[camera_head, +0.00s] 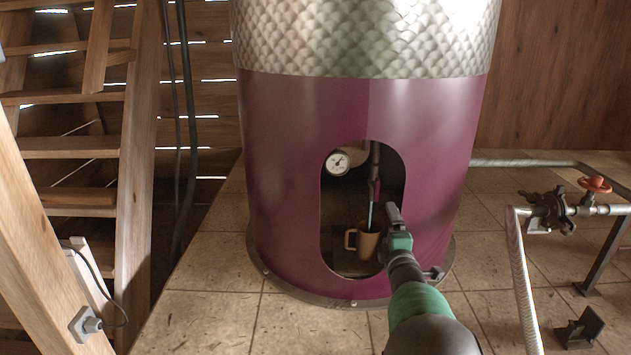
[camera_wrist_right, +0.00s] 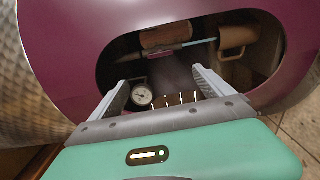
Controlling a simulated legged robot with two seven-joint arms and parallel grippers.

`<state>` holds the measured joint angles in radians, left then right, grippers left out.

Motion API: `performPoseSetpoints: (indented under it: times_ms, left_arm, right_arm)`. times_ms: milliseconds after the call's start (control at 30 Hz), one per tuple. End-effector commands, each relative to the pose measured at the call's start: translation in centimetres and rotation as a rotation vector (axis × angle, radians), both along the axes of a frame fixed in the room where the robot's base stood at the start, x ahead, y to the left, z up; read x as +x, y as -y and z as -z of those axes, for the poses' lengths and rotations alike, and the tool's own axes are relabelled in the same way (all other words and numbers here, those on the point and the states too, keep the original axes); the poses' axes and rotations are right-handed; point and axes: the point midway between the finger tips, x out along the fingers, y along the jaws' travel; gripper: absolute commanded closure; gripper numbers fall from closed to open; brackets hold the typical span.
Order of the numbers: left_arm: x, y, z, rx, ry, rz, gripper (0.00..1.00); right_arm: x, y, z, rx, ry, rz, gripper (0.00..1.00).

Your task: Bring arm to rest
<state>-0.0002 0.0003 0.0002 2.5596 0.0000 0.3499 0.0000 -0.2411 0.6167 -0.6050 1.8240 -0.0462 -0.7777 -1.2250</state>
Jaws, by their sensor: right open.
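My right gripper (camera_head: 393,214) is in front of the arched opening in the purple still (camera_head: 290,180), at the opening's right side. In the right wrist view the gripper (camera_wrist_right: 162,82) has its two fingers spread, with nothing held between them. A tan mug (camera_head: 367,246) stands inside the opening, under a spout with a thin pale blue stream coming down to it. The mug (camera_wrist_right: 236,38) also shows at the upper right of the wrist view, apart from the fingers. My right forearm comes in from the bottom. My left gripper is not in view.
A round gauge (camera_head: 338,162) sits inside the opening at upper left. A valve with an orange handwheel (camera_head: 594,184) and metal pipes (camera_head: 523,270) stand at the right. Wooden stairs (camera_head: 70,147) rise at the left. The tiled floor (camera_head: 210,310) in front of the still is clear.

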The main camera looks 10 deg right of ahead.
Motion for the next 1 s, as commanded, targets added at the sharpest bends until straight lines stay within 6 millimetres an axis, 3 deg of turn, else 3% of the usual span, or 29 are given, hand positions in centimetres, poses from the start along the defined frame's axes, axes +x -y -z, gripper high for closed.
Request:
performPoseSetpoints:
  times_ms: [67, 167, 300, 400, 600, 733, 800, 1000]
  left_arm:
    - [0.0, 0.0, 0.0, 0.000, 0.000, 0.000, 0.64]
    - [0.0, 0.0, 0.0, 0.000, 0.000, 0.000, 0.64]
    - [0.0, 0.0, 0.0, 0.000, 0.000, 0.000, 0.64]
    - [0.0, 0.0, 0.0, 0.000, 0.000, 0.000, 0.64]
    - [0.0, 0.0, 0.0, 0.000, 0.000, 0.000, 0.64]
    - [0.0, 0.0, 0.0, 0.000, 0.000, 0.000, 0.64]
    - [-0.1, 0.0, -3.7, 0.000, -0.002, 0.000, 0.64]
    - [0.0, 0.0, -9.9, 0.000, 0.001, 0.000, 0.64]
  right_arm:
    - [-1.2, 0.1, 1.8, 0.118, -0.048, 0.026, 0.09]
    - [-5.0, -0.8, 6.6, 0.436, -0.179, 0.104, 0.09]
    - [-13.7, -5.9, 13.8, 0.913, -0.418, 0.281, 0.09]
    - [-19.8, -9.3, 17.0, 1.124, -0.556, 0.418, 0.09]
    - [-30.2, -13.9, 20.3, 1.338, -0.748, 0.686, 0.09]
    - [-36.7, -15.7, 21.4, 1.399, -0.833, 0.870, 0.09]
    - [-36.9, -15.7, 17.7, 1.403, -0.835, 0.882, 0.09]
    - [-36.7, -15.7, 11.7, 1.401, -0.835, 0.880, 0.09]
